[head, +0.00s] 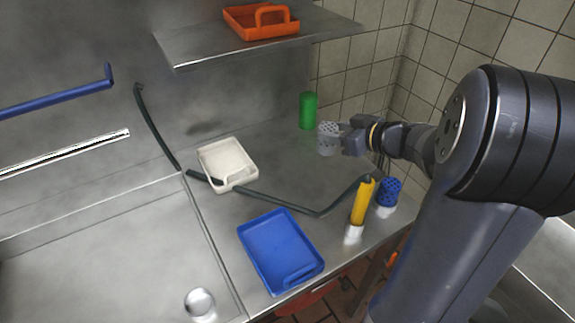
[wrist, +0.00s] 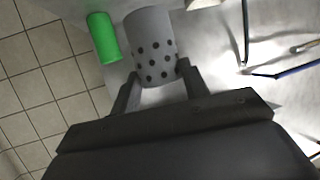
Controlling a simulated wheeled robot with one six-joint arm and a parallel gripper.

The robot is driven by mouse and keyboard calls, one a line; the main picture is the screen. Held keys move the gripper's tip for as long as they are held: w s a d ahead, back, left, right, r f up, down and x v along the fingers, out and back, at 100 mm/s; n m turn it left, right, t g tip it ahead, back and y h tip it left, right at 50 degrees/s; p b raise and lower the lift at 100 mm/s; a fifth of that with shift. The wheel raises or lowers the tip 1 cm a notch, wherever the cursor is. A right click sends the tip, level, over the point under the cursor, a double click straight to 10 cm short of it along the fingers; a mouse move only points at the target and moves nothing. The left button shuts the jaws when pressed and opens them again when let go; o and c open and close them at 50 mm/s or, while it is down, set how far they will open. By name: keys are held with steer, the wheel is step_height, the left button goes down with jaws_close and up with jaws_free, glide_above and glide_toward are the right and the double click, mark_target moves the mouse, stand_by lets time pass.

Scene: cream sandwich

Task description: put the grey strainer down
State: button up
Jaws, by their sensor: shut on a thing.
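The grey strainer (head: 328,138) is a small cup with rows of holes. In the head view it is at the back right of the steel counter, at the tip of my arm. My gripper (head: 343,138) is shut on it from the right. In the wrist view the strainer (wrist: 152,48) sits between the two fingers of my gripper (wrist: 157,78), its holed end towards me. I cannot tell whether its base touches the counter. A green cylinder (head: 308,110) stands just behind and left of it, and also shows close beside it in the wrist view (wrist: 103,38).
A white tray (head: 205,160) and a blue tray (head: 247,262) lie on the counter (head: 285,185). A yellow cylinder (head: 362,203) and a blue holed cup (head: 390,190) stand near the right edge. An orange tray (head: 240,27) is on the shelf above. A tiled wall rises at right.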

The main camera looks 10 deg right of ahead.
step_height(320, 180, down, 9)
steer(key=shift+f+b, duration=0.15)
steer(key=shift+b, duration=1)
steer(key=shift+f, duration=0.15)
steer(key=o, duration=1)
steer(key=shift+d+r, duration=0.1)
steer(key=shift+r, duration=0.15)
steer(key=p+v, duration=0.1)
steer(key=v, duration=1.1)
steer(key=shift+f, duration=0.1)
